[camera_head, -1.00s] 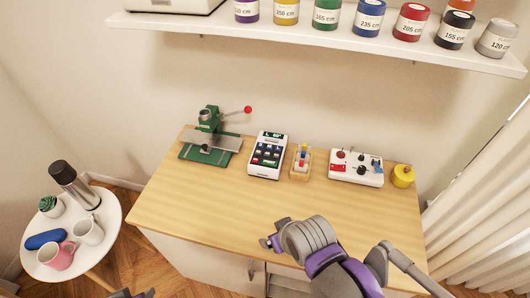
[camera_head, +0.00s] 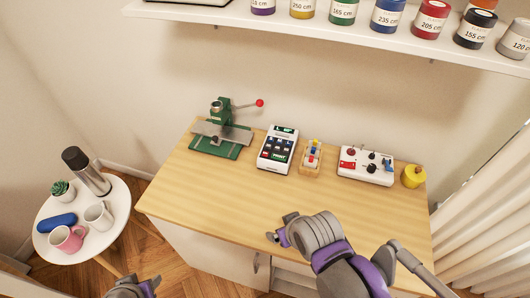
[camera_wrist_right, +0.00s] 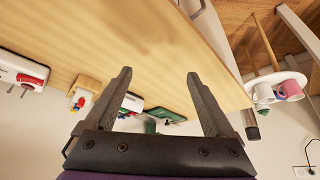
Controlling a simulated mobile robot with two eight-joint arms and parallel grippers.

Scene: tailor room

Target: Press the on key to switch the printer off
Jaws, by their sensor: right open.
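In the right wrist view the printer (camera_wrist_right: 132,103) is partly hidden behind a finger. The on key is too small to make out. My right gripper (camera_head: 277,238) is near the cabinet's front edge, well in front of the printer; its fingers are apart and empty in the wrist view (camera_wrist_right: 158,78). My left gripper (camera_head: 146,287) shows only partly at the bottom edge; its jaws are unclear.
A green press (camera_head: 222,128) with a red-knobbed lever stands left of the printer. A wooden tray (camera_head: 311,158), a white control box (camera_head: 366,165) and a yellow object (camera_head: 413,177) stand right. A round side table (camera_head: 85,238) holds mugs. The cabinet top's front is clear.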

